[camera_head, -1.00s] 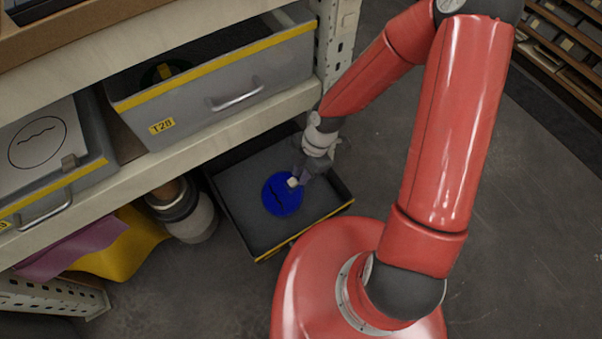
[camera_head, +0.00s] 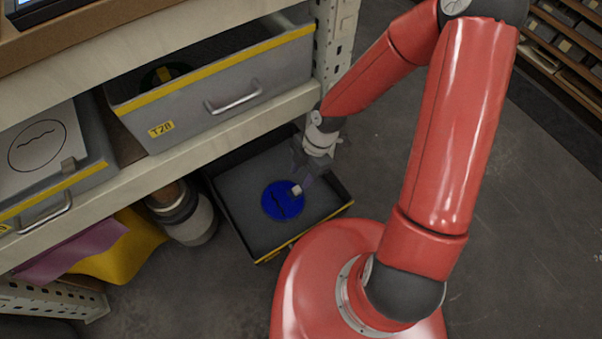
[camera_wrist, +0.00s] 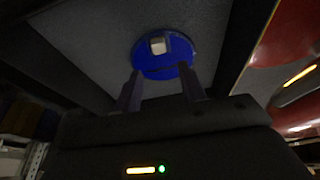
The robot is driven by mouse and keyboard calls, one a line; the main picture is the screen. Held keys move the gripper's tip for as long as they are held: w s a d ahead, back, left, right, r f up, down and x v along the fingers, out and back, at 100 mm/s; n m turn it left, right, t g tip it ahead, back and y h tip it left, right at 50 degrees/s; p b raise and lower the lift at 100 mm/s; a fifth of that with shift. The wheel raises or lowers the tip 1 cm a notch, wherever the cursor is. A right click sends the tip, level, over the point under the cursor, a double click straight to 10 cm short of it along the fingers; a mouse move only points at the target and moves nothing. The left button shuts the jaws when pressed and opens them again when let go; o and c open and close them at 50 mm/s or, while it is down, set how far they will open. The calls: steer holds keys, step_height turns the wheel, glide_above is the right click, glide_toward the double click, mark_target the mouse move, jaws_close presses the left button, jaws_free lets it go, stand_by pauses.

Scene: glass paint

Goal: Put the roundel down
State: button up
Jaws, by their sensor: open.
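The blue roundel (camera_head: 281,201) lies flat in the black tray (camera_head: 241,227), with a dark wavy line across it and a small pale block (camera_head: 296,190) on its right side. In the wrist view the roundel (camera_wrist: 163,64) shows ahead of the fingers, with the pale block (camera_wrist: 157,46) on it. My gripper (camera_head: 307,183) is just above and to the right of the block in the head view. In the wrist view my gripper (camera_wrist: 158,78) has its two dark fingers spread, with nothing between them.
An open grey drawer (camera_head: 210,97) labelled T20 is on the shelf above the tray. A grey canister (camera_head: 185,217) and yellow cloth (camera_head: 125,247) stand left of the tray. A drawing (camera_head: 39,146) rests at the left. The floor at right is clear.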

steer(key=d+r+m+t+h+p, duration=0.15)
steer(key=d+r+m, duration=0.4)
steer(key=r, duration=0.55)
steer(key=d+r+m+t+h+p, duration=0.1)
steer(key=d+r+m+t+h, duration=0.15)
steer(key=d+r+m, duration=0.6)
steer(key=s+r+m+t, duration=0.1)
steer(key=s+r+m, duration=0.3)
steer(key=r, duration=0.4)
steer(key=s+r+m+t, duration=0.2)
steer(key=s+r+m, duration=0.3)
steer(key=r, duration=0.3)
steer(key=shift+s+r+m+t+y, duration=0.2)
steer(key=shift+r+m+t+y, duration=0.15)
steer(key=shift+m, duration=0.25)
steer(key=shift+s, duration=0.1)
